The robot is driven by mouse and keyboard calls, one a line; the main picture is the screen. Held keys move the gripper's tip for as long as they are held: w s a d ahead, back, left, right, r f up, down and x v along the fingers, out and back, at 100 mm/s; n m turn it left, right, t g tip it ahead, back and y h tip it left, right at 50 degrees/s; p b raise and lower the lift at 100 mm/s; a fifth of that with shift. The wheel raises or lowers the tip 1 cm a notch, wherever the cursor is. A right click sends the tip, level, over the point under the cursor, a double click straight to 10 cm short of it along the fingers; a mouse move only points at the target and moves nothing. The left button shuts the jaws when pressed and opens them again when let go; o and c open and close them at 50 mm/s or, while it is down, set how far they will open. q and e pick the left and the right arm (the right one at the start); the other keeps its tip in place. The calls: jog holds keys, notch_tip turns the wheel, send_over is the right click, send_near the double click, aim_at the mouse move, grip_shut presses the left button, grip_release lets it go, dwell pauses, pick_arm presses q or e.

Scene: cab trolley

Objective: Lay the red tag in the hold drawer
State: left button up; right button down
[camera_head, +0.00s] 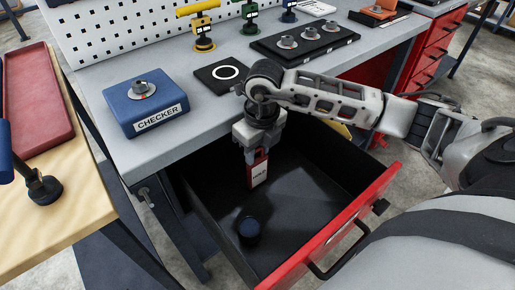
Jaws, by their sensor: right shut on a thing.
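The red tag (259,170) has a white label with dark lettering and hangs upright below my right gripper (259,151). The gripper is shut on its upper end, pointing down. The drawer (338,226) under the bench is pulled open, with a red front and a dark inside. The tag is over the rear left part of the drawer; I cannot tell whether its lower end touches the floor. My left gripper is not in view.
A dark round object (249,230) is in the drawer near the front left. On the grey bench are a blue CHECKER box (146,103), a black pad with a white ring (222,74) and a black tray (305,42). A red tray (35,100) lies on the wooden table at left.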

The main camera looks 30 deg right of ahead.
jog(key=shift+f, duration=0.3)
jog(key=c, duration=1)
grip_release()
notch_tip(320, 180, up, 12)
jog(key=s, duration=0.1)
jog(key=shift+r, duration=0.2)
jog(key=shift+s, duration=0.1)
